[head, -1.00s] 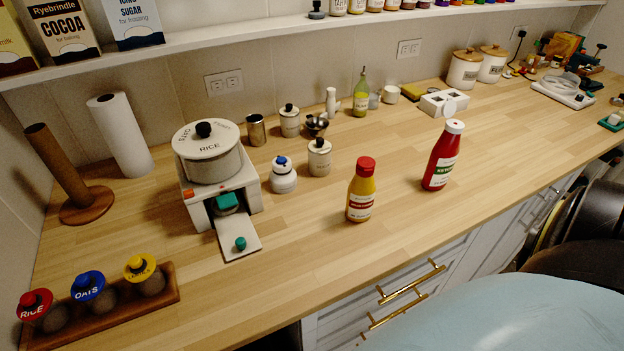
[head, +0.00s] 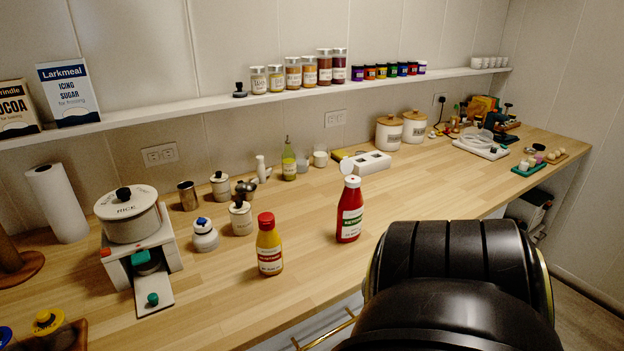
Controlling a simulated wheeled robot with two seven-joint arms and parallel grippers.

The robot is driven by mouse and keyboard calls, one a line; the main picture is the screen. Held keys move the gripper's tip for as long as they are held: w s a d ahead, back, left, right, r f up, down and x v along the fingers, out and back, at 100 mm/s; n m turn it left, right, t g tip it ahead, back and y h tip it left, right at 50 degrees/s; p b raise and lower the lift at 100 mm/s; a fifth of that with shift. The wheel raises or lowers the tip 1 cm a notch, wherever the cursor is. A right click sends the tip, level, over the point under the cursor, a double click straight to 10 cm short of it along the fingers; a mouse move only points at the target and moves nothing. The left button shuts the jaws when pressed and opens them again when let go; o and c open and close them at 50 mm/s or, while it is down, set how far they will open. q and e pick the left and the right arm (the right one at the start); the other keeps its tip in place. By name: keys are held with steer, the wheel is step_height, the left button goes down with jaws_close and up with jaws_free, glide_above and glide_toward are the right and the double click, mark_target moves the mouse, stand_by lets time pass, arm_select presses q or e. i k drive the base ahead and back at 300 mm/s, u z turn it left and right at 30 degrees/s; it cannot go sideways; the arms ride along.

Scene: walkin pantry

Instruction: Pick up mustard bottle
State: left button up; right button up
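The mustard bottle (head: 269,246), yellow with a red cap and a red and white label, stands upright on the wooden counter near its front edge. A red ketchup bottle (head: 349,211) with a white cap stands upright to its right, apart from it. Neither of my grippers shows in the head view. A large dark rounded part at the lower right looks like a link of my own arm and hides the counter's front edge there.
A rice dispenser (head: 132,219) stands left of the mustard, with a white and blue-topped jar (head: 204,236) and a lidded canister (head: 240,217) between. A shelf (head: 190,107) runs above the counter (head: 430,183). The wood around the mustard's front is clear.

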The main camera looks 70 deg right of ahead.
mark_target(268, 243)
steer(key=k, duration=0.45)
steer(key=z, duration=0.85)
